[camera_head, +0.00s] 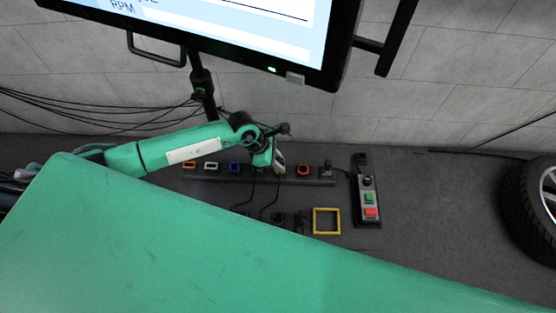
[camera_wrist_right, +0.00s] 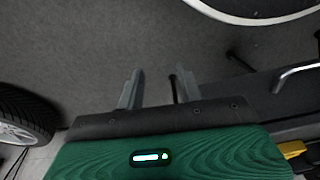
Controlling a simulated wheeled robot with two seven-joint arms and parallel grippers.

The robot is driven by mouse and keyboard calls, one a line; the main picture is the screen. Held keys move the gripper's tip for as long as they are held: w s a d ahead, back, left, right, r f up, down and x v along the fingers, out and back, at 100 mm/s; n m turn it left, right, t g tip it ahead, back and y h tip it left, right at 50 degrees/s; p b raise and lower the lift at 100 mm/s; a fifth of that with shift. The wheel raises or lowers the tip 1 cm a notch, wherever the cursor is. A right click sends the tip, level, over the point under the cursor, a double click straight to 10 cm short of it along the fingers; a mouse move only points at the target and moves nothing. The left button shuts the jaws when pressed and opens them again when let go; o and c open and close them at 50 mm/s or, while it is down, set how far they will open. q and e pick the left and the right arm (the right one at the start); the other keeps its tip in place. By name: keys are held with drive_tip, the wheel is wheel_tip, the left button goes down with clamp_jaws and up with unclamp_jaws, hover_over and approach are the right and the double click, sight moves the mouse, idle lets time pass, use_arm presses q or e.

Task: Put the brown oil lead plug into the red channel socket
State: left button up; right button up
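In the head view a dark strip (camera_head: 320,182) on the floor by the wall carries a row of coloured sockets. A red-orange framed socket (camera_head: 190,165) is at its left end, beside a white one (camera_head: 211,166) and a blue one (camera_head: 234,167). A round red-ringed piece (camera_head: 303,169) sits further right. My left gripper (camera_head: 279,164) points down over the strip, between the blue socket and the red-ringed piece. Its fingers are too small to read. I cannot make out the brown plug. My right gripper (camera_wrist_right: 158,88) is open and empty in the right wrist view.
Dark cables run down from the strip to small dark pieces (camera_head: 290,219) beside a yellow square frame (camera_head: 326,221). A control box (camera_head: 368,198) with green and red buttons is at the right. A monitor (camera_head: 240,30) overhangs the strip. A tyre (camera_head: 527,200) stands far right.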

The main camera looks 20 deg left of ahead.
use_arm(q)
clamp_jaws()
drive_tip(key=shift+r, duration=0.1)
drive_tip(key=shift+r+p, duration=1.5)
drive_tip(key=shift+r, duration=0.5)
